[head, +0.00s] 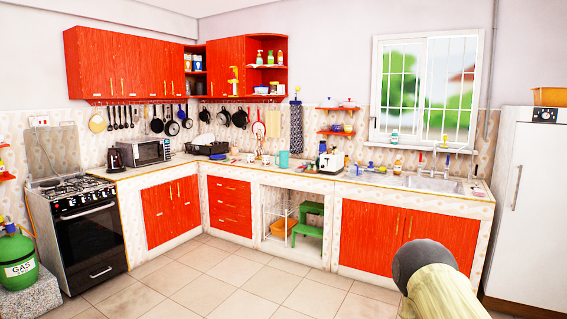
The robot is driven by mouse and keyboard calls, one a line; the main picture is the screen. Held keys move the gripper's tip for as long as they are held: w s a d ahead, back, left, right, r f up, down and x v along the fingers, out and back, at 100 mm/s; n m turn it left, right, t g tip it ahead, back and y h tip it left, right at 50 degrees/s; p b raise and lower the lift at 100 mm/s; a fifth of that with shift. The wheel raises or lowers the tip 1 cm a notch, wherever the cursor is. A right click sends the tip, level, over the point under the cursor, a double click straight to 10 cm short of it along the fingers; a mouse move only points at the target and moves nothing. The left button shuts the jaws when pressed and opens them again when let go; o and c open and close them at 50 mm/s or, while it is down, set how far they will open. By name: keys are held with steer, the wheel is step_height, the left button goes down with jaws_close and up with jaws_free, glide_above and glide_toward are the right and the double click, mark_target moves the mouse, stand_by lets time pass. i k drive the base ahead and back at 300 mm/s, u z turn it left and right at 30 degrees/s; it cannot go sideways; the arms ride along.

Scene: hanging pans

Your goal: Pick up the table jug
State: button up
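A teal jug-like vessel with a handle (283,159) stands upright on the far counter, near the inner corner. It is the likeliest table jug, but it is small in the head view. A dark kettle (115,159) stands on the left counter by the stove. One rounded grey and pale yellow link of my arm shows at the lower right, far from the counter things. My gripper is not visible, so I cannot see its fingers.
The L-shaped tiled counter (375,178) also holds a microwave (146,152), a toaster (331,163), several small items and a sink (435,184). Pans hang above. A fridge (530,200) stands right and a stove (85,230) left. The tiled floor (240,285) is clear.

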mark_target(284, 155)
steer(key=z, duration=0.45)
steer(key=i, duration=1.85)
steer(key=z, duration=0.4)
steer(key=i, duration=1.6)
steer(key=u, duration=0.25)
steer(key=i, duration=1.7)
steer(key=u, duration=1.45)
steer(key=i, duration=1.25)
steer(key=u, duration=1)
steer(key=i, duration=0.25)
steer(key=u, duration=0.05)
